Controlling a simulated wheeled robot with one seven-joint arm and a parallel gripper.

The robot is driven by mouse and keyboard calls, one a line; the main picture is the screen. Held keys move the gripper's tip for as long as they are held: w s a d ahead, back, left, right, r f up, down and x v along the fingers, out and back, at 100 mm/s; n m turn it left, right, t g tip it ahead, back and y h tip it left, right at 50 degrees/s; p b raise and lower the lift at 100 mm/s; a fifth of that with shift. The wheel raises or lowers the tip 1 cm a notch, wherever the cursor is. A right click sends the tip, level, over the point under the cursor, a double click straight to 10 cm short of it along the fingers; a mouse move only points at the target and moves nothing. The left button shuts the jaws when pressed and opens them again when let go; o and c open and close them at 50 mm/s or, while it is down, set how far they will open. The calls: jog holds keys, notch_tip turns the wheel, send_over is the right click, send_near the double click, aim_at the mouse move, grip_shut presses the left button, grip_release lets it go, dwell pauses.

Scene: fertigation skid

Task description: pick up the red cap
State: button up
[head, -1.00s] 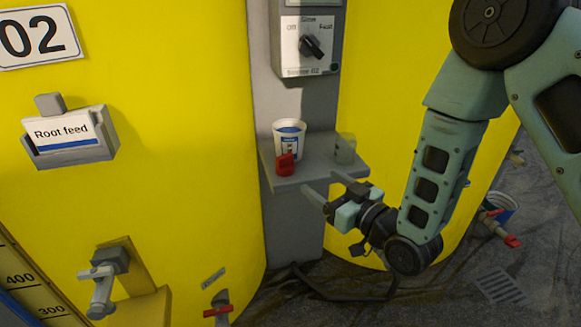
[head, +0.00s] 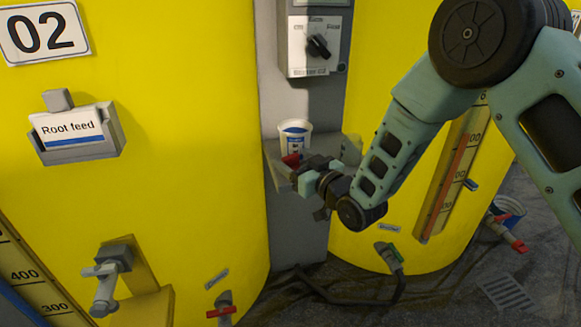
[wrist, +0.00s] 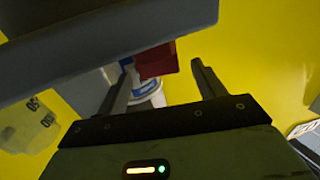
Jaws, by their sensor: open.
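The red cap (head: 290,159) sits near the front of the small grey shelf (head: 277,165), in front of a white and blue cup (head: 295,137). My gripper (head: 297,170) is at the shelf, right by the cap, and partly hides it in the head view. In the wrist view the cap (wrist: 157,62) shows between and beyond the two spread fingers of my gripper (wrist: 163,70). The shelf edge (wrist: 90,55) covers part of the cap there. The gripper is open; I cannot tell whether a finger touches the cap.
A translucent cup (head: 350,151) stands at the shelf's right, partly behind my arm. A grey switch box (head: 316,45) is above the shelf. Yellow tanks (head: 190,190) flank it closely.

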jog(key=c, duration=1.1)
